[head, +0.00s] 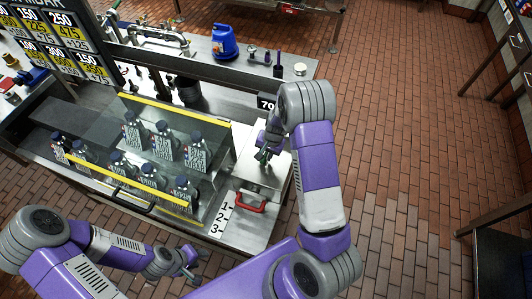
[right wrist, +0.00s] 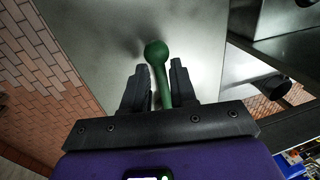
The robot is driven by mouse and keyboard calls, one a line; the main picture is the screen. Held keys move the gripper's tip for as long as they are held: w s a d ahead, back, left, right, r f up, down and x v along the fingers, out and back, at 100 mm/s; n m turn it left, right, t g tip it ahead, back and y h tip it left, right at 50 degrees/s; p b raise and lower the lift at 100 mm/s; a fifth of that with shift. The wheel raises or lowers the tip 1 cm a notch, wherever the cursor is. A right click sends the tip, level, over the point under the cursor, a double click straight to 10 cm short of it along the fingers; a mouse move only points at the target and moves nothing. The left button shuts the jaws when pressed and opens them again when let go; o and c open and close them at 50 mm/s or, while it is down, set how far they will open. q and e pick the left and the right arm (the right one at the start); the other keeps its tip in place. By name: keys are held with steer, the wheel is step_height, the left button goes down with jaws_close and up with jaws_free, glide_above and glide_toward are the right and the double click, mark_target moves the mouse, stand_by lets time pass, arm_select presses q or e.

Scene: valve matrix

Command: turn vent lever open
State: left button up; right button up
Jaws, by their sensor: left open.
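The green lever (head: 263,156) stands on the steel box at the right end of the counter. In the right wrist view the lever (right wrist: 160,68), with its round knob, passes between the two dark fingers of my right gripper (right wrist: 158,85). The fingers are close on both sides of its stem, and the knob sticks out past their tips. In the head view my right gripper (head: 263,148) comes down on the lever from above and partly hides it. My left gripper (head: 193,266) is open and empty, low in front of the counter and away from the lever.
A red handle (head: 250,202) and a number strip (head: 222,213) are at the box's front. Several labelled bottles (head: 163,140) stand behind yellow-edged clear panels to the left. A blue jug (head: 224,42) is at the back. The brick floor (head: 400,130) on the right is clear.

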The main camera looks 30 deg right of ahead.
jaws_close()
